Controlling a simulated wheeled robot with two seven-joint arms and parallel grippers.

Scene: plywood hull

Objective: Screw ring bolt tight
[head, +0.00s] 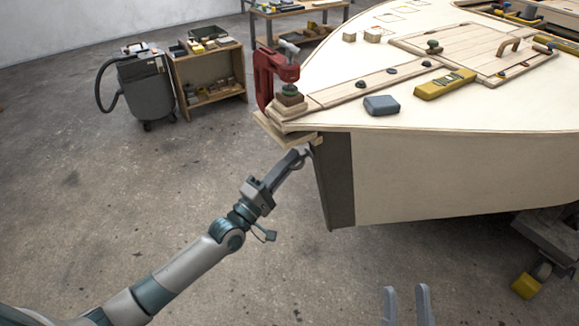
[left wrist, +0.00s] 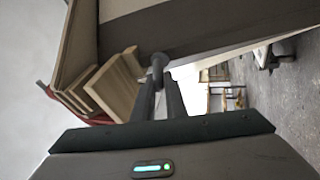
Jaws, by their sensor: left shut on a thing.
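The ring bolt (left wrist: 158,62) shows in the left wrist view as a small dark rounded piece against the dark stem of the hull. My left gripper (left wrist: 160,88) is shut on it, with both fingertips at its near end. In the head view my left gripper (head: 300,158) reaches up to the dark stem (head: 334,185), just under the bow tip. The ring bolt is hard to make out there, and its shank is hidden. My right gripper (head: 408,296) shows only its two fingers at the bottom edge, apart and with nothing between them.
A red clamp (head: 272,75) grips wooden blocks on the bow tip, just above my left gripper. A yellow level (head: 445,84) and a grey-blue block (head: 381,105) lie on the deck. A vacuum (head: 147,90) and shelf (head: 207,75) stand back left. The floor between is clear.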

